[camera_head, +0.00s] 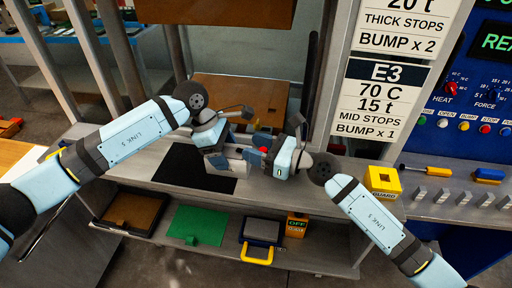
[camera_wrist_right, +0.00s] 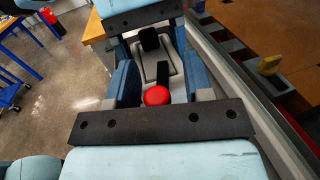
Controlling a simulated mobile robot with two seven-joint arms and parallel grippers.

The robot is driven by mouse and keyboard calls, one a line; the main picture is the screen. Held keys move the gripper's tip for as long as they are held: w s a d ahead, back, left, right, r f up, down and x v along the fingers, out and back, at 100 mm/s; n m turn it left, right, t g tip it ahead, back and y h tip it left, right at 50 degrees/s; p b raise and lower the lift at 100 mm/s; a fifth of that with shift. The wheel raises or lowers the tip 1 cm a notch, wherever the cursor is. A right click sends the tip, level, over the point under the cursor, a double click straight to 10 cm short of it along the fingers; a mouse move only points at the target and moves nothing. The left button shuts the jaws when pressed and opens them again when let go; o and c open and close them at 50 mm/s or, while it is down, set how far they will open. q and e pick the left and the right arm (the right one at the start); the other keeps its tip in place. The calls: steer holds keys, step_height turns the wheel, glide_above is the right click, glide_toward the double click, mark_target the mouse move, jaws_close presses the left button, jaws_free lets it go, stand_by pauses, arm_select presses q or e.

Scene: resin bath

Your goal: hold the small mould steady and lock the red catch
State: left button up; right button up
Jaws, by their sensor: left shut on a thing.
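The small mould (camera_head: 238,153) is a grey block on the grey bench, between my two grippers. It also shows in the right wrist view (camera_wrist_right: 173,62), with a dark lever on its top. The red catch (camera_wrist_right: 157,95) is a round red knob at the near end of that lever; in the head view it shows as a small red spot (camera_head: 263,150). My left gripper (camera_head: 224,155) is shut on the mould from the left. My right gripper (camera_wrist_right: 162,80) is open, its blue fingers apart on either side of the red catch. Whether they touch the mould is unclear.
A black mat (camera_head: 192,172) lies on the bench to the left. A yellow guard block (camera_head: 383,181) stands to the right. The shelf below holds a green plate (camera_head: 197,226) and a yellow-handled case (camera_head: 261,232). A brown panel (camera_head: 240,98) stands behind.

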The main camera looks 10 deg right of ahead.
steer(key=v, duration=1.2)
